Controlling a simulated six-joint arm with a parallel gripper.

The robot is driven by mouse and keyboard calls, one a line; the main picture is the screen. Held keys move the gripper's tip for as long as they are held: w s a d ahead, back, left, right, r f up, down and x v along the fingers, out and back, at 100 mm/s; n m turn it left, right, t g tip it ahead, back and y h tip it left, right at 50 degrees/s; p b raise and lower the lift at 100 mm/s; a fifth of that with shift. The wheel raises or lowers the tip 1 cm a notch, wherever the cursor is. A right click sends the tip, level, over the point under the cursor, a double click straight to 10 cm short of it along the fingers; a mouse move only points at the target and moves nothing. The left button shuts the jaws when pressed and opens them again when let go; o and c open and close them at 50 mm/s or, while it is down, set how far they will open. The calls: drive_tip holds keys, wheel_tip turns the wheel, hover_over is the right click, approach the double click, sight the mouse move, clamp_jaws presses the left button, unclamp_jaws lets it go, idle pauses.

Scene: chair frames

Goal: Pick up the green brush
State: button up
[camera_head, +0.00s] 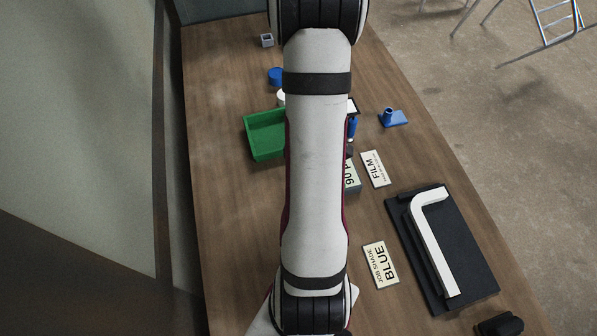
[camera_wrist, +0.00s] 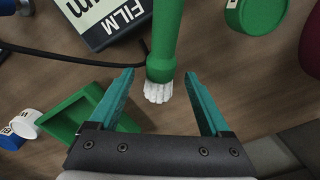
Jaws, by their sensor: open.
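The green brush (camera_wrist: 164,40) shows in the wrist view, its handle running from the top edge down to a ferrule and white bristles (camera_wrist: 157,93). My gripper (camera_wrist: 158,77) is open, with one teal finger on each side of the brush's bristle end. I see no finger touching the brush, and the depth between them is hard to tell. In the head view my own arm covers the middle of the table, and neither the brush nor my gripper can be made out.
A green tray (camera_head: 250,138) stands left of my arm; it also shows in the wrist view (camera_wrist: 70,127). A FILM box (camera_wrist: 112,22), a dark cable (camera_wrist: 60,60) and a green round container (camera_wrist: 255,14) lie around the brush. A black board (camera_head: 470,262) with a white handle is at right.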

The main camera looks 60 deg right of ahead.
drive_tip(key=shift+f, duration=0.75)
clamp_jaws()
drive_tip(key=shift+r, duration=0.15)
